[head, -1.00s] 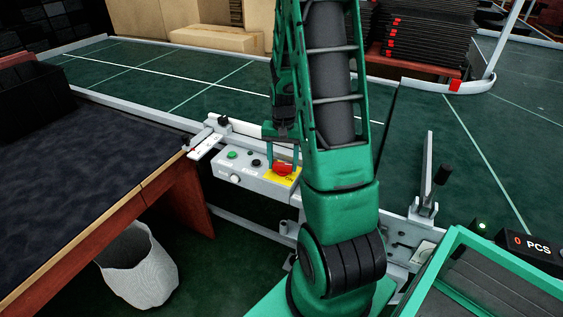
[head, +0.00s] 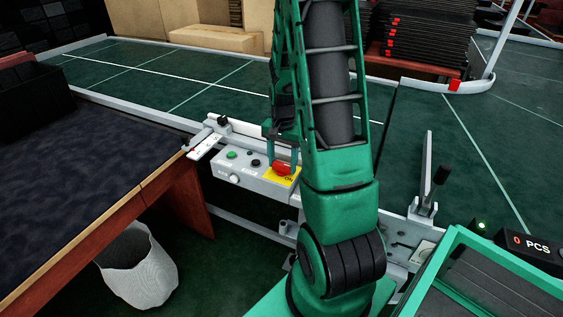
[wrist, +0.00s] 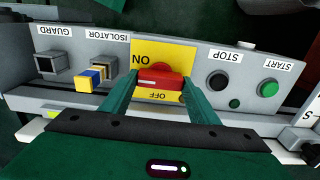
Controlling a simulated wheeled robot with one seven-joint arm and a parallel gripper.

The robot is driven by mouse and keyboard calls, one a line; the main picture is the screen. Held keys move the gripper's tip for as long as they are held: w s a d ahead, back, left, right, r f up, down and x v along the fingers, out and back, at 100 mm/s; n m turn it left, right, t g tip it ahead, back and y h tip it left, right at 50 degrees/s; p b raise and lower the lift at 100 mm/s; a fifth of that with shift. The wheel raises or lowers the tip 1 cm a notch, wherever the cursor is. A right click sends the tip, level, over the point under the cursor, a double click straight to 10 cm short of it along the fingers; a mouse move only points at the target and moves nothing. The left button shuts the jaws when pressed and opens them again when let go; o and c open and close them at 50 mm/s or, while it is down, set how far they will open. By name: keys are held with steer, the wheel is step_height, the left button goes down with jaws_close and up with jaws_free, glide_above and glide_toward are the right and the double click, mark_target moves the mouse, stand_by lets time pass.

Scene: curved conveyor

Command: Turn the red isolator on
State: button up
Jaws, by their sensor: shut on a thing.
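The red isolator (head: 281,169) is a rotary knob on a yellow plate on the grey control box (head: 238,176). In the wrist view the red knob (wrist: 160,78) lies crosswise between the words ON and OFF, which appear upside down. My gripper (wrist: 158,84) has one green finger on each side of the knob and is shut on it. In the head view my gripper (head: 282,158) reaches down to the knob from above, partly behind my arm. The fingertips' exact contact is partly hidden.
Beside the knob are a black STOP button (wrist: 218,81), a green START button (wrist: 268,88), a yellow-and-blue block (wrist: 91,78) under the ISOLATOR label and a dark GUARD socket (wrist: 50,64). A dark-topped table (head: 80,150) stands left of the box.

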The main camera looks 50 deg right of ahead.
mark_target(280, 163)
steer(key=shift+w+a, duration=0.3)
steer(key=o, duration=1)
steer(key=shift+s+d, duration=0.1)
steer(key=shift+r, duration=0.1)
step_height(280, 163, up, 11)
steer(key=shift+f, duration=0.2)
